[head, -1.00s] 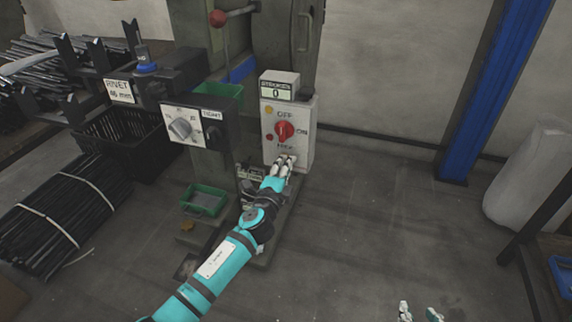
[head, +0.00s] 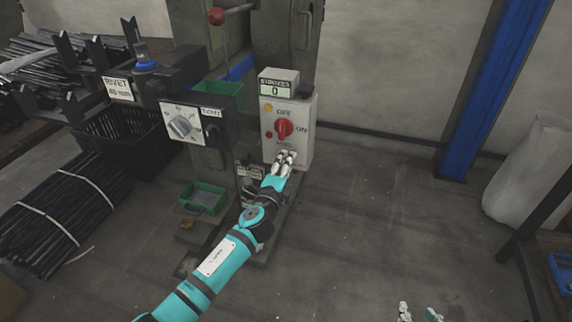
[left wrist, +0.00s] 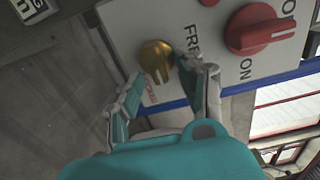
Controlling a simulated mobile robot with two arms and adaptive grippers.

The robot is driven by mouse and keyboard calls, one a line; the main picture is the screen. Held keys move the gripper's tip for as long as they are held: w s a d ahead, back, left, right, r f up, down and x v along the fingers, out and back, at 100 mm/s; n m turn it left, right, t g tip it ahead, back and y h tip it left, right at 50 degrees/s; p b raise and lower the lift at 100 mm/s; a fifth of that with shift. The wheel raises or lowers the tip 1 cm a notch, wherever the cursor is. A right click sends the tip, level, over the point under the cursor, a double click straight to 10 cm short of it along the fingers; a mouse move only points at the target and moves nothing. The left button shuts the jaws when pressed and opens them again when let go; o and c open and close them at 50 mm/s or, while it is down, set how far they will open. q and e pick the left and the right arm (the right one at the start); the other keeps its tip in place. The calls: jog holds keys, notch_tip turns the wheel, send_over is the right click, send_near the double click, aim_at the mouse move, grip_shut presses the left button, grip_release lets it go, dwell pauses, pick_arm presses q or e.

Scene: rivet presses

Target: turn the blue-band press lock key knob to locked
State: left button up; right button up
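The lock key knob is a brass knob (left wrist: 155,60) on the white control box, shown in the left wrist view. FREE is printed to its right and small red lettering lies below it. Its ridge runs roughly downward in that view; its exact setting is unclear. My left gripper (left wrist: 163,85) is open, its fingers just below and to either side of the knob, without a clear grip. In the head view my left gripper (head: 285,155) covers the knob at the lower part of the control box (head: 302,145). My right gripper (head: 419,311) is open and empty at the bottom edge.
A red OFF/ON knob (head: 284,129) sits above the gripper, near a yellow lamp (head: 268,107) and a red lamp (head: 268,135). A stroke counter (head: 277,85) reads 0. A dial box (head: 190,124) stands left.

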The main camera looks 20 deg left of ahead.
pick_arm(q)
jog(key=shift+s, duration=0.1)
jog(key=s, duration=1.2)
jog(key=shift+a, duration=0.25)
jog(key=shift+w, duration=0.1)
